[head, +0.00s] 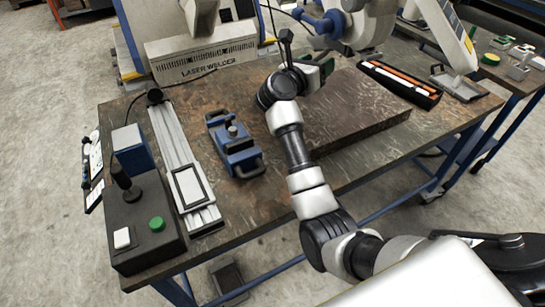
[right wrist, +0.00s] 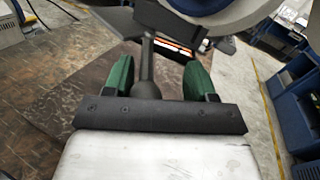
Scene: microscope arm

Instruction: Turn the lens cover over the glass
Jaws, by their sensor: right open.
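The microscope (head: 350,20), white with blue parts, hangs over the back of the bench in the head view. Its white and blue head also shows at the top of the right wrist view (right wrist: 205,10). A dark stem (right wrist: 147,68) rises between my right gripper's green fingers and meets a dark flat piece under the head, perhaps the lens cover; I cannot tell for sure. My right gripper (right wrist: 158,72) is open, with a finger on each side of the stem and gaps visible. In the head view the gripper (head: 312,68) is partly hidden by its wrist. The glass cannot be made out.
A brown slab (head: 360,110) lies under and right of the gripper. A tray with orange and white sticks (head: 400,83) is behind it. A blue clamp fixture (head: 232,145), a rail (head: 175,140) and a control box (head: 145,230) stand left. A laser welder (head: 205,58) is behind.

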